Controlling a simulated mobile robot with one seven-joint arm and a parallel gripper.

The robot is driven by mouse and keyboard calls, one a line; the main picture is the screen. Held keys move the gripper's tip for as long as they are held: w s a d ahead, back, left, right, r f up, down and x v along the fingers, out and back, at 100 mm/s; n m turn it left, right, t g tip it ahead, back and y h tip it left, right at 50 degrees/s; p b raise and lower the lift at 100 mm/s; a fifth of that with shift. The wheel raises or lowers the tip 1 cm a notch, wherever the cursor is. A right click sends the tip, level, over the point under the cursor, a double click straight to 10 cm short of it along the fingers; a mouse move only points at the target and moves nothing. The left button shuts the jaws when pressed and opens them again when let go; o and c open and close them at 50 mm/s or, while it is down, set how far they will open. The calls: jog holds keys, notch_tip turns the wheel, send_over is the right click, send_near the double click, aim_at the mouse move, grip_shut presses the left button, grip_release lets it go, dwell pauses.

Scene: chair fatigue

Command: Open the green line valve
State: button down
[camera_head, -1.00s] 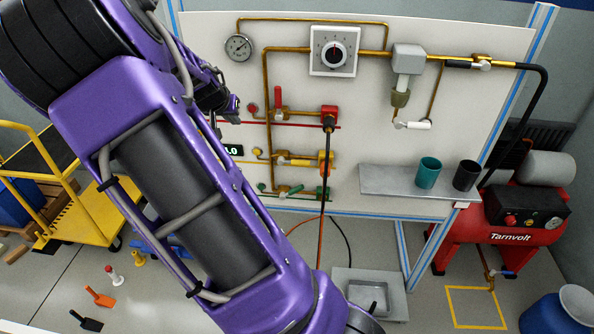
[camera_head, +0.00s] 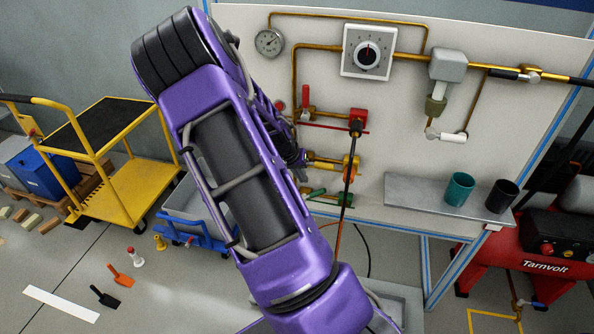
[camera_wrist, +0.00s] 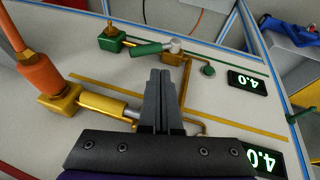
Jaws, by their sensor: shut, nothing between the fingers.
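The green line valve has a green lever (camera_head: 315,193) low on the white panel, left of a green block (camera_head: 344,199). In the head view, my gripper (camera_head: 300,159) is partly hidden by my arm, near the yellow valve.
The yellow valve's lever (camera_wrist: 105,105) and orange fitting (camera_wrist: 40,65) are close left of my fingers. A red lever (camera_head: 305,97) stands upright above. A shelf with cups (camera_head: 420,190) juts out at right.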

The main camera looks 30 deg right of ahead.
aim_at(317, 191)
jog(key=d+f, duration=0.2)
jog(key=s+f, duration=0.1)
jog(key=f, duration=0.1)
jog(key=shift+s+d+f, duration=0.1)
jog(key=shift+d, duration=0.3)
jog(key=shift+b, duration=0.3)
jog(key=shift+s+d+f+b, duration=0.25)
jog(key=shift+s+d+b, duration=0.05)
jog(key=shift+s+b, duration=0.1)
jog(key=shift+r, duration=0.1)
